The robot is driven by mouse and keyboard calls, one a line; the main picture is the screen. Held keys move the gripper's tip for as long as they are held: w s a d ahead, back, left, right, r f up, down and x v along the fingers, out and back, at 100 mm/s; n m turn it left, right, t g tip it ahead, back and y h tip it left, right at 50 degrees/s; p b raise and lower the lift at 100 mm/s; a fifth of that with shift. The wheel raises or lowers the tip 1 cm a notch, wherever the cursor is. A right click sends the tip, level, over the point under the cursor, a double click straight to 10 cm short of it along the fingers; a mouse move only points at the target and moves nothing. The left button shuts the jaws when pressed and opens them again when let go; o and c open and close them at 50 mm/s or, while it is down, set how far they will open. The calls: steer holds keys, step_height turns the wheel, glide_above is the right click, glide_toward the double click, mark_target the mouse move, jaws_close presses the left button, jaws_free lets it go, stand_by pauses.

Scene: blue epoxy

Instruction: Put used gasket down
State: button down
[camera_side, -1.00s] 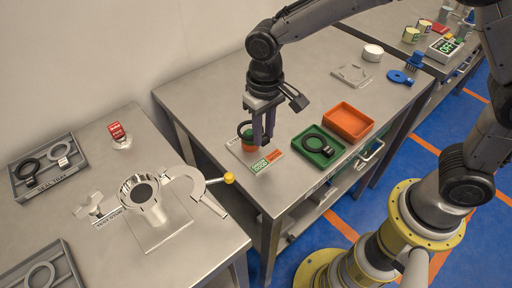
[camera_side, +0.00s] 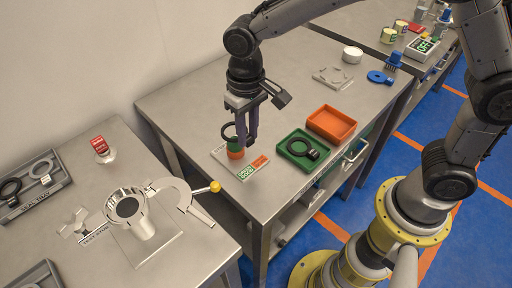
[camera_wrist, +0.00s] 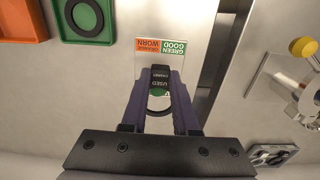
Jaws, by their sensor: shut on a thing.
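My gripper (camera_side: 251,140) is shut on the used gasket (camera_side: 226,131), a black ring with a tab. In the wrist view the tab (camera_wrist: 160,84) sits between the fingertips, its lettering reading "USED", and the ring partly shows behind it. The gasket is held upright-looking at a gauge post (camera_side: 236,153), orange below and green above, on a small plate (camera_side: 222,152). I cannot tell whether ring and post touch. The plate's label (camera_wrist: 161,45) reads green good, orange worn.
An empty orange tray (camera_side: 332,111) and a green tray (camera_side: 284,147) holding another black ring gasket (camera_side: 301,149) lie to the right. A clamp fixture (camera_side: 128,207) and a seal tray (camera_side: 55,187) are on the left table. A gap separates the two tables.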

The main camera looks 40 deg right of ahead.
steer(key=shift+s+n, duration=0.15)
steer(key=shift+n, duration=0.25)
steer(key=s+d+r, duration=0.3)
steer(key=s+d, duration=0.7)
steer(key=s, duration=0.2)
steer(key=s+d+r, duration=0.3)
steer(key=s+d, duration=0.8)
glide_above(340, 132)
steer(key=shift+m, duration=0.4)
steer(key=f, duration=0.9)
steer(key=shift+s+a+f, duration=0.1)
steer(key=shift+s+f, duration=0.2)
steer(key=shift+s, duration=0.05)
steer(key=shift+w+f, duration=0.1)
steer(key=shift+f, duration=0.1)
steer(key=shift+w+f, duration=0.2)
steer(key=shift+f, duration=1.5)
